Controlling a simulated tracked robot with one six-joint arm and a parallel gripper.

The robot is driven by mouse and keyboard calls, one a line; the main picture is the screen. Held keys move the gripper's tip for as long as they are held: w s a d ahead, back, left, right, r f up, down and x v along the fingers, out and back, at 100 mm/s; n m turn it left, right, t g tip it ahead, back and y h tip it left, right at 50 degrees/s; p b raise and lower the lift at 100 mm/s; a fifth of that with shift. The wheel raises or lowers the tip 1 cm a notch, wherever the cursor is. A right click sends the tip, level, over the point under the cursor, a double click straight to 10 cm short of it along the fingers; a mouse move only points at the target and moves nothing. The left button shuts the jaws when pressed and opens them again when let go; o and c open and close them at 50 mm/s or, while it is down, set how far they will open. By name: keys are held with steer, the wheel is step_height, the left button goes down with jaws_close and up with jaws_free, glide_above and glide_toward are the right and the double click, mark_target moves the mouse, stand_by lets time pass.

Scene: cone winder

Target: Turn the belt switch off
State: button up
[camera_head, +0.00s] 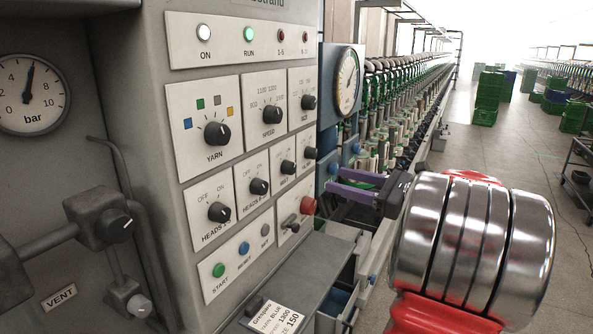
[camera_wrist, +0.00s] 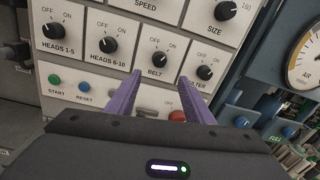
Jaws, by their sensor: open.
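The belt switch is a black rotary knob (camera_wrist: 158,59) on a white plate marked BELT, with OFF at its upper left and ON at its upper right. The belt knob also shows in the head view (camera_head: 288,167), between the HEADS 6-10 and FILTER knobs. Its pointer is too small to read for certain. My gripper (camera_wrist: 161,76) has two purple fingers, spread apart with nothing between them. In the wrist view the tips are just below the belt knob, one on each side. In the head view my gripper (camera_head: 332,180) is right of the panel, apart from the knob.
The FILTER knob (camera_wrist: 204,73) is close by on the right, the HEADS 6-10 knob (camera_wrist: 108,45) on the left. A red button (camera_head: 307,205) and a lever (camera_head: 290,221) are below. A grey ledge (camera_head: 300,275) juts out under the panel.

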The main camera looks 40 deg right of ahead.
mark_target(294, 169)
steer(key=shift+w+a, duration=0.1)
steer(key=x, duration=1.3)
steer(key=shift+w+a, duration=0.1)
steer(key=shift+w, duration=0.25)
steer(key=c, duration=1)
